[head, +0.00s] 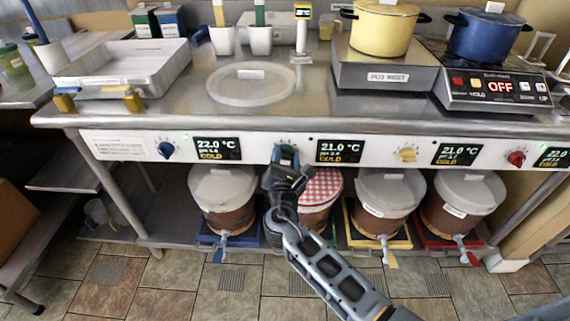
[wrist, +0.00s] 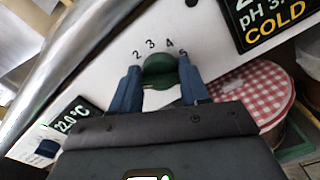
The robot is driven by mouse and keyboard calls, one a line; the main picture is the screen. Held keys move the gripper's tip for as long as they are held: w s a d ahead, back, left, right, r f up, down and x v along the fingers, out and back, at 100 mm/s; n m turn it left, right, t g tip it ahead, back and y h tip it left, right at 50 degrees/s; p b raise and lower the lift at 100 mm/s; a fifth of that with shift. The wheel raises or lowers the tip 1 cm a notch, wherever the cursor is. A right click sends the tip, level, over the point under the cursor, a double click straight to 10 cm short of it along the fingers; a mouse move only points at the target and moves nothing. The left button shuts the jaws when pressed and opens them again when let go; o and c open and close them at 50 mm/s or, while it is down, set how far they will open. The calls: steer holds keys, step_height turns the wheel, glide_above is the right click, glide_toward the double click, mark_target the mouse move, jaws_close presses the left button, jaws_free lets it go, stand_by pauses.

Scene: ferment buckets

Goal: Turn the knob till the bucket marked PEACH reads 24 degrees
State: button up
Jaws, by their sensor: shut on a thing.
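My gripper (head: 285,172) is at the front panel, shut on the green knob (wrist: 160,70). In the wrist view its two blue fingers stand on either side of the knob, with dial numbers 2 to 5 above it. The display (head: 340,150) right of this knob reads 21.0 °C and COLD. Below stands a bucket with a red checked cover (head: 322,186), partly hidden by my arm. The cover also shows in the wrist view (wrist: 250,88). Other buckets stand on the blue, yellow and red trays. I cannot read PEACH on any bucket label.
The blue knob (head: 166,150) has a 22.0 °C display (head: 217,149). The yellow knob (head: 407,155) has a 21.0 °C display (head: 461,153). The red knob (head: 516,158) has one reading 22.0 °C. The counter edge overhangs the panel. Pots and a white tray (head: 125,68) stand above.

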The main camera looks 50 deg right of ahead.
steer(key=m+b, duration=0.2)
steer(key=m, duration=0.1)
steer(key=m+b, duration=0.1)
steer(key=b, duration=0.1)
steer(key=shift+s+f+m, duration=0.1)
steer(key=shift+f+m, duration=0.2)
steer(key=m+b, duration=0.3)
steer(key=shift+d+f+m, duration=0.1)
steer(key=shift+m, duration=0.3)
steer(key=m+b, duration=0.4)
steer(key=shift+b, duration=0.35)
steer(key=shift+m+b, duration=1.35)
steer(key=shift+m, duration=0.35)
steer(key=o, duration=1)
